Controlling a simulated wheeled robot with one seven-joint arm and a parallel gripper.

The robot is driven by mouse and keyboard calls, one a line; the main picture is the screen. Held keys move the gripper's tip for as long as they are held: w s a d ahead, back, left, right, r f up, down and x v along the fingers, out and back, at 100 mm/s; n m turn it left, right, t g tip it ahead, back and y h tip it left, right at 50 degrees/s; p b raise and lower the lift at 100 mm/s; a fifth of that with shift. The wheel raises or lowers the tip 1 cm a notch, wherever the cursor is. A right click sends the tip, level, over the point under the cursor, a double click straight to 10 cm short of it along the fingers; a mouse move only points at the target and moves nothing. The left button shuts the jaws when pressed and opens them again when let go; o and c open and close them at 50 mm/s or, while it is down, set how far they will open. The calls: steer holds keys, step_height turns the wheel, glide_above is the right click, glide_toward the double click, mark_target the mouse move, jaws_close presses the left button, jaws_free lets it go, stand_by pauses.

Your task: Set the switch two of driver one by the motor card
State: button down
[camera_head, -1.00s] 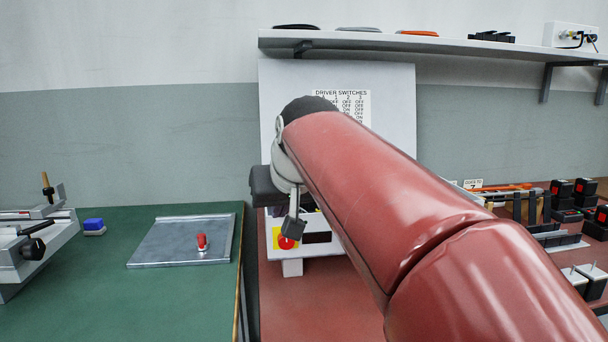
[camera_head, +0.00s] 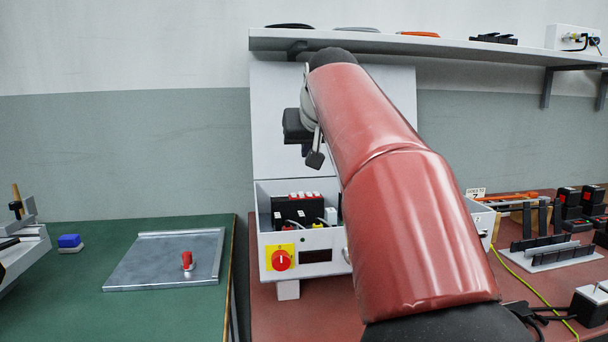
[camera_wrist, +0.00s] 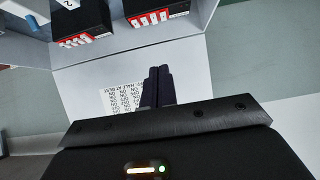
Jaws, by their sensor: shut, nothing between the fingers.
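The open white control box (camera_head: 325,240) stands against the back panel. Inside it are black drivers (camera_head: 298,210) with red-and-white switches on top. The wrist view shows two driver blocks, one at the left (camera_wrist: 82,24) and one near the middle (camera_wrist: 155,8), each with a row of red-and-white switches. Single switch positions are too small to tell. The printed motor card (camera_wrist: 122,98) is on the panel, upside down in the wrist view and partly covered by my fingers; my arm hides it in the head view. My gripper (camera_wrist: 157,72) is shut and empty, in front of the panel above the box.
A red rotary switch on a yellow plate (camera_head: 282,260) is on the box front. A shelf (camera_head: 480,46) runs above. A grey plate with a red handle (camera_head: 165,260) lies on the green bench at left. Black parts and a yellow cable (camera_head: 535,288) lie at right.

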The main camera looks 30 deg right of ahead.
glide_above(300, 193)
steer(key=s, duration=0.2)
step_height(300, 193, down, 6)
steer(key=shift+w+a+f+b, duration=0.15)
steer(key=shift+f+b, duration=0.6)
steer(key=shift+f, duration=1.25)
steer(key=shift+r+p, duration=0.15)
steer(key=shift+p, duration=0.6)
steer(key=shift+w+g+p, duration=0.15)
steer(key=shift+g+p, duration=0.45)
steer(key=shift+p, duration=0.55)
steer(key=shift+f+b, duration=0.4)
steer(key=shift+f, duration=0.2)
steer(key=shift+w+r+p, duration=0.25)
steer(key=shift+p, duration=0.25)
steer(key=shift+w+d+r+p, duration=0.1)
steer(key=shift+w+d+p, duration=0.1)
steer(key=shift+w+p, duration=0.25)
steer(key=shift+r, duration=0.1)
